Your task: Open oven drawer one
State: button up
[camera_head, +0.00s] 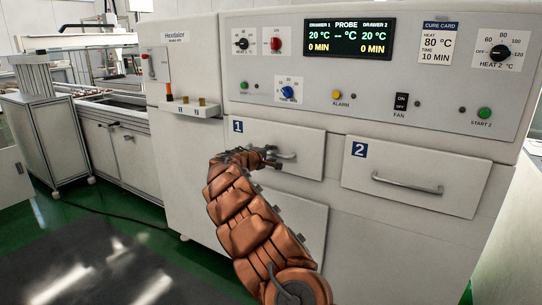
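The oven (345,240) fills the right half of the head view. Its drawer 1 (310,142), marked with a blue "1" label (238,127), sits in the front at the left and looks flush with the panel. Its bar handle (287,156) is partly hidden by my gripper (272,157), which is at the handle's left part. The copper-coloured arm covers the drawer's lower left area. The fingers are small and dark, and I cannot tell whether they are closed around the handle.
Drawer 2 (440,170) with its bar handle (408,184) is to the right, shut. Above is a control panel (260,70) with knobs, buttons and a display (347,39). A grey cabinet (45,140) stands at the left.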

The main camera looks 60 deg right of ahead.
jog(key=shift+c, duration=0.3)
grip_shut()
dwell(0.3)
